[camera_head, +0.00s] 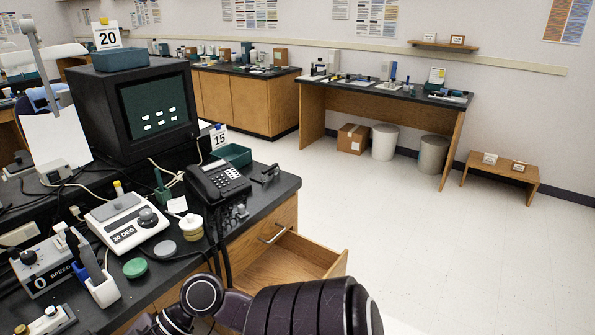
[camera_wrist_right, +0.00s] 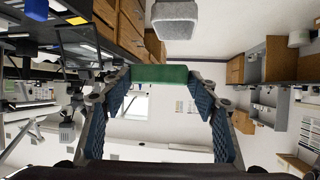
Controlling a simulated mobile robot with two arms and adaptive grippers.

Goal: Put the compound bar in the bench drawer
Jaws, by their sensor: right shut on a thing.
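The compound bar (camera_wrist_right: 165,74) is a green block held crosswise between the blue-padded fingers of my right gripper (camera_wrist_right: 163,84) in the right wrist view. The fingers press on its two ends. The bench drawer (camera_head: 300,258) stands pulled out from the wooden front of the black bench at the lower middle of the head view. Its wooden inside and metal handle show, and the part of it that I can see looks empty. A dark arm of mine crosses the bottom of the head view, below the drawer. Neither gripper's fingers show in the head view.
Cables hang over the bench edge left of the drawer. The floor (camera_head: 420,240) right of the drawer is clear.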

